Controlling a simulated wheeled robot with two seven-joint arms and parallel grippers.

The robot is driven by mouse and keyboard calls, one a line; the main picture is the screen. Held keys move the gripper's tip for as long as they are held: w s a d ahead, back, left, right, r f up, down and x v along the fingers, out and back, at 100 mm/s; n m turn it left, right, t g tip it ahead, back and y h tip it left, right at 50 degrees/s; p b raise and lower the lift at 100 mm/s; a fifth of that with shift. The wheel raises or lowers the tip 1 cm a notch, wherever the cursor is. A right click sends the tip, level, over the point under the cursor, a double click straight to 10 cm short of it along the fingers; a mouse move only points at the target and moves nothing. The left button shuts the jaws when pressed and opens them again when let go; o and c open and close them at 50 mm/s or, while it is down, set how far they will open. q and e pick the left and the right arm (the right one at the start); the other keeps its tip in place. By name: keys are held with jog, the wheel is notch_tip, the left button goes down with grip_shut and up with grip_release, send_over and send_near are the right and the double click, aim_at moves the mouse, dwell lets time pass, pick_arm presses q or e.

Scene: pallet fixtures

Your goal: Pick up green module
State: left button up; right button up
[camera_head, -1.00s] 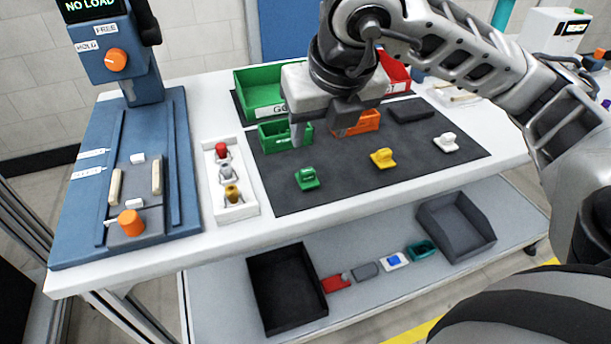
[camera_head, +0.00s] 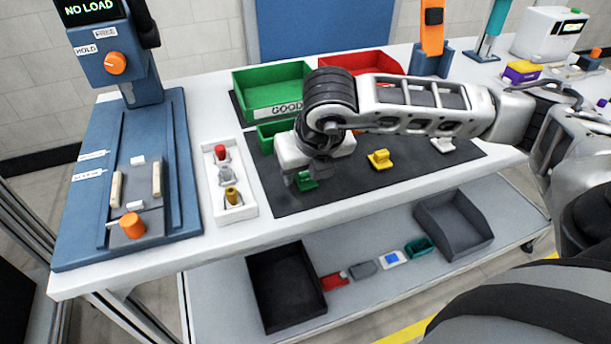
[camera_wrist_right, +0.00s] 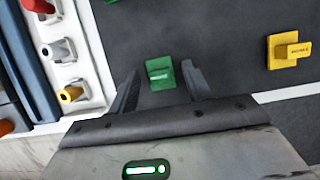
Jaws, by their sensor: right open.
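The green module (camera_head: 306,182) sits on the dark mat, partly hidden below my right gripper in the head view. I cannot tell how far above the module the fingertips are. My left gripper is in neither view.
A yellow module (camera_head: 380,160) and a white module (camera_head: 443,144) lie to the right on the mat (camera_head: 345,193). A white rack (camera_head: 236,208) with small knobs stands left. A green GOOD bin (camera_head: 268,92) and a red bin (camera_head: 352,62) stand behind.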

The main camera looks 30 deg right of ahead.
jog(key=c, duration=0.9)
jog(key=shift+r, duration=0.15)
